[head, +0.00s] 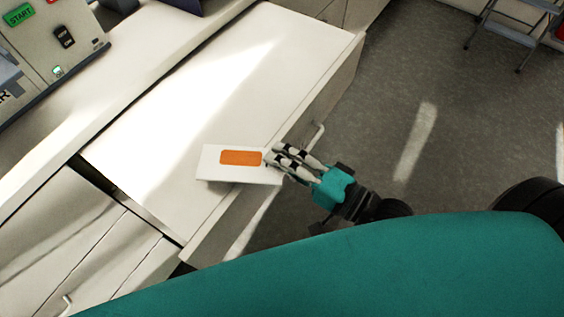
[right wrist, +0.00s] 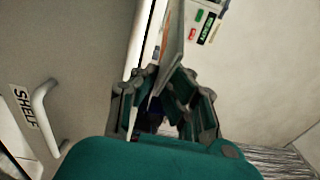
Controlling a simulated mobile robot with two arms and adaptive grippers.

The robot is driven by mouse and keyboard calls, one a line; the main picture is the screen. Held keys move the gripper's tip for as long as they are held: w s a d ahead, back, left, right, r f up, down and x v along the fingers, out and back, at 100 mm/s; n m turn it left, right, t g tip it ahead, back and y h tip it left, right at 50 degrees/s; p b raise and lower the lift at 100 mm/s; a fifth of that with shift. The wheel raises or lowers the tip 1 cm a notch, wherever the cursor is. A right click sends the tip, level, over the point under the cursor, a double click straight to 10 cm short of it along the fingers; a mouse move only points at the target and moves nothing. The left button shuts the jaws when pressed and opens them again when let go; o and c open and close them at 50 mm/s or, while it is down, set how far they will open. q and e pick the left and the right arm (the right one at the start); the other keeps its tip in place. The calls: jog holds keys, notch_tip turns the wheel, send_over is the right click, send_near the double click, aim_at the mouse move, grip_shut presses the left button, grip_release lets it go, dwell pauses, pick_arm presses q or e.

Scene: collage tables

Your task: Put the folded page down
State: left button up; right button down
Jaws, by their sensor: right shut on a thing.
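The folded page (head: 240,158) is a white rectangle with an orange block on its top face. It shows over the front edge of the white surface in the head view; I cannot tell whether it touches that surface. My right gripper (head: 270,158) is shut on the page's right end. In the right wrist view, the page (right wrist: 174,42) stands out edge-on beyond the fingers of the right gripper (right wrist: 162,82), which hide its near end. My left gripper is not in view.
The white surface (head: 285,45) is bare beyond the page and partly sunlit. A pale handle (head: 318,135) sticks out from its front. A machine with a green START button (head: 18,14) stands at the upper left. A step ladder (head: 510,40) stands on the grey floor at the upper right.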

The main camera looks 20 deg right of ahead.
jog(key=shift+w+d+f, duration=0.1)
jog(key=shift+w, duration=0.1)
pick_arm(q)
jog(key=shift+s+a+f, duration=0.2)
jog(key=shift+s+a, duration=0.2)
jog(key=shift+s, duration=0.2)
pick_arm(e)
jog(key=shift+f, duration=1.7)
jog(key=c, duration=1.5)
grip_release()
pick_arm(q)
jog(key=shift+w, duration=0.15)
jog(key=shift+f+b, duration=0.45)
jog(key=shift+b, duration=0.2)
pick_arm(e)
jog(key=v, duration=1.2)
